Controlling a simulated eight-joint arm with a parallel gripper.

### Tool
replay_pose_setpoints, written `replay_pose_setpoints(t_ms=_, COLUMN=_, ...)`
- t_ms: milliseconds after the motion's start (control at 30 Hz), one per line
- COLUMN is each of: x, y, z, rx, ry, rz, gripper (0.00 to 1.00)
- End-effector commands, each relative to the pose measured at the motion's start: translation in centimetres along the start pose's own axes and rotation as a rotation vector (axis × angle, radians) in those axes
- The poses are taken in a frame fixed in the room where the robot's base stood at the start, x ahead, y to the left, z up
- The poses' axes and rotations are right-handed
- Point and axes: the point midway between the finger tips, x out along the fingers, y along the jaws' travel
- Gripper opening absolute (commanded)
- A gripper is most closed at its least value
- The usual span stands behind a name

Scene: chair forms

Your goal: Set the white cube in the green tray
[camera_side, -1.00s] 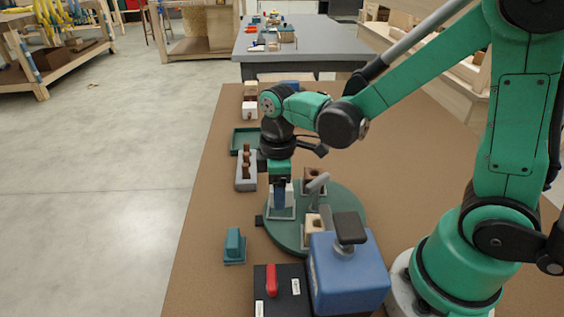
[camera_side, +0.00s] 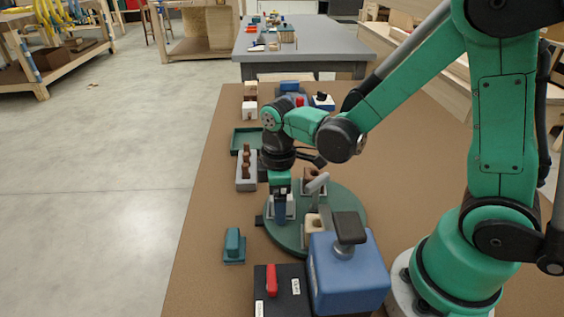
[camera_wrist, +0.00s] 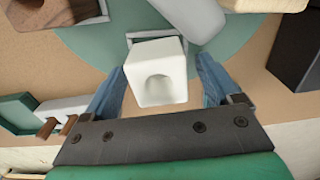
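The white cube (camera_wrist: 160,78), with a round hollow in its face, sits on the green turntable (camera_wrist: 215,65) in the wrist view. In the side view my gripper (camera_side: 281,212) hides most of the cube. My gripper points down over it, with blue fingers (camera_wrist: 162,85) on either side. The fingers are open, with a small gap between each finger and the cube. The green tray (camera_side: 236,141) lies at the left edge of the brown table, beyond the turntable, and looks empty. It shows partly at the left of the wrist view (camera_wrist: 14,112).
A grey block with brown pegs (camera_side: 246,184) stands between tray and turntable. The turntable also carries a dark wooden block (camera_side: 314,174) and a pale one (camera_side: 313,226). A blue box (camera_side: 345,275), a black box with a red switch (camera_side: 283,300) and a teal block (camera_side: 233,243) stand nearer.

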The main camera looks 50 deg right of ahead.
Motion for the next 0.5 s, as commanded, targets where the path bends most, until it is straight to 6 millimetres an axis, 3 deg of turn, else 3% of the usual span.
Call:
replay_pose_setpoints(t_ms=267, x=-0.7, y=0.0, z=0.0, rx=0.0, ry=0.0, rz=0.0, gripper=0.83)
replay_pose_setpoints(t_ms=500, x=-4.3, y=0.0, z=0.1, rx=0.0, ry=0.0, rz=0.0, gripper=0.83)
